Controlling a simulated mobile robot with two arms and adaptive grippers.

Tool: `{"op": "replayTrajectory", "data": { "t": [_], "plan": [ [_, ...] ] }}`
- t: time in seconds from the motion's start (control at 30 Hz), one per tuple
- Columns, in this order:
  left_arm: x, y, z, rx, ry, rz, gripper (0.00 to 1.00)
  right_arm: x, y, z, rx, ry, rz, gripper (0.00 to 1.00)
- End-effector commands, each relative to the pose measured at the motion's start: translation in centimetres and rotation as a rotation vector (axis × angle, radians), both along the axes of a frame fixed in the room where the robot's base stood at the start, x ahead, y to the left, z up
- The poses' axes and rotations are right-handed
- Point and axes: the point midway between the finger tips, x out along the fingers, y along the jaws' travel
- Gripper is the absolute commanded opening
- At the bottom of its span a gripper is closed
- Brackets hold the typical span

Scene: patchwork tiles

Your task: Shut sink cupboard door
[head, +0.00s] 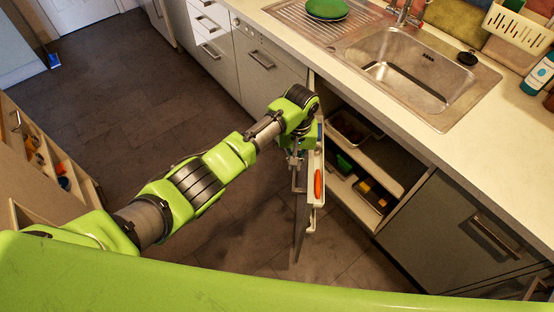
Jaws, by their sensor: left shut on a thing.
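The sink cupboard door (301,224) stands wide open, seen nearly edge-on, sticking out from the counter front into the room. A white rack with an orange-red item (318,183) hangs on its inner side. My left gripper (297,158) reaches down at the top of the door and is shut on it; the wrist partly hides which part is between the fingers. The open sink cupboard (378,160) shows shelves holding a metal tray and several small items. My right gripper is not in view.
The counter (420,135) with the steel sink (420,75) runs above the cupboard. A closed grey cupboard front with a bar handle (495,235) is to the right. An open shelf unit (45,165) stands at the left. Dark floor tiles (120,90) between are clear.

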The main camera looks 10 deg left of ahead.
Motion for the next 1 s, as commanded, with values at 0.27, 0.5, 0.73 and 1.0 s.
{"op": "replayTrajectory", "data": {
  "t": [0.27,0.5,0.73,1.0],
  "plan": [
    [0.1,-3.2,0.0,-0.001,-0.001,0.067,0.0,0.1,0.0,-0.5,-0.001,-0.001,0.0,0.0],
    [0.1,-4.1,0.0,-0.001,-0.001,0.09,0.0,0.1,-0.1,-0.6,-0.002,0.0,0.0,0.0],
    [0.1,-4.1,0.0,-0.001,-0.002,0.093,0.0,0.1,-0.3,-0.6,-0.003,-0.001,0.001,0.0],
    [0.1,-4.1,0.0,0.0,-0.003,0.092,0.12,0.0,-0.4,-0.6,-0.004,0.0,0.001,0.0]
  ]
}}
